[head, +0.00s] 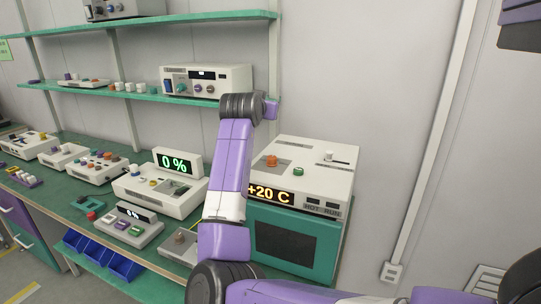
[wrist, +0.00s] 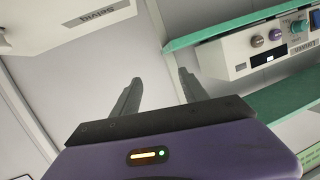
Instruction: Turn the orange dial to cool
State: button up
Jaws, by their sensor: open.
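The orange dial (head: 271,160) sits on the sloped top of a white unit (head: 315,182) with a teal front door. The unit's display (head: 270,193) reads +20 C, and the words HOT and RUN show at its right. Which mark the dial points to is too small to tell. In the wrist view my gripper (wrist: 160,90) is open, with two grey fingers apart and nothing between them. In the head view my arm rises left of the unit and bends near the upper shelf; the fingers cannot be made out there. The dial is not recognisable in the wrist view.
A shelf device with knobs (head: 206,80) stands behind my arm and also shows in the wrist view (wrist: 265,42). Several control boxes crowd the green bench at left.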

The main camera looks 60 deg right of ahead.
jog(key=m+g+y, duration=0.1)
jog(key=y, duration=0.1)
jog(key=m+g+y, duration=0.3)
jog(key=g+y, duration=0.1)
jog(key=y, duration=0.4)
send_near(272, 157)
jog(key=f, duration=0.2)
jog(key=shift+d+p+x, duration=0.1)
jog(key=shift+p+x, duration=0.05)
jog(key=shift+x, duration=1.55)
jog(key=shift+d+p+x, duration=0.15)
jog(key=shift+x, duration=1.55)
jog(key=shift+r, duration=0.1)
grip_shut()
